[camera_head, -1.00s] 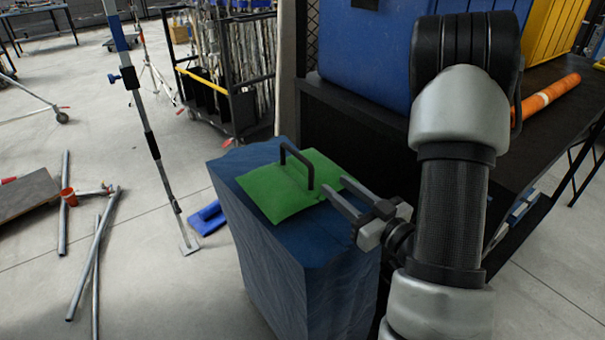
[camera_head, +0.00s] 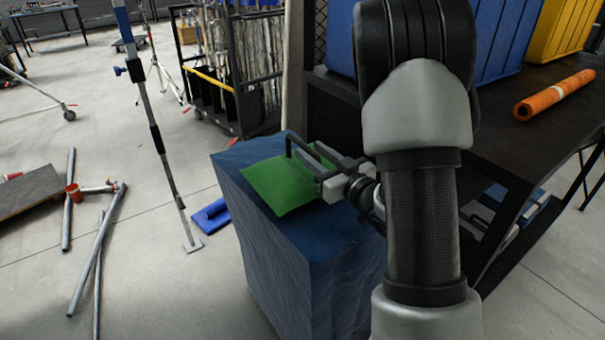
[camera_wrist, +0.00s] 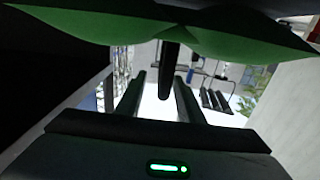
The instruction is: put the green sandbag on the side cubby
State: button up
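The green sandbag (camera_head: 281,184) lies flat on a blue draped block (camera_head: 262,245). Its black handle (camera_head: 289,146) stands up from it and is partly hidden by my gripper (camera_head: 314,158). My gripper reaches in from the right, low over the bag. In the wrist view the sandbag (camera_wrist: 100,30) spans the top, and the handle (camera_wrist: 168,70) shows between my two open fingers (camera_wrist: 160,95), nearer the right one. I cannot see clear contact. The black cart (camera_head: 525,150) at right has open space under its top; which part is the side cubby is unclear.
Blue and yellow bins (camera_head: 564,40) and an orange roll (camera_head: 556,95) sit on the cart's top. A wheeled rack (camera_head: 235,80) stands behind the block. A metal stand (camera_head: 160,145), a blue pad (camera_head: 211,214) and loose pipes (camera_head: 98,240) are on the floor at left.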

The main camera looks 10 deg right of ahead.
aim_at(300, 141)
jog(key=x, duration=0.4)
jog(key=shift+a+r, duration=0.25)
jog(key=shift+a, duration=0.1)
grip_shut()
dwell(0.9)
jog(key=shift+w+r, duration=0.1)
jog(key=shift+r, duration=0.25)
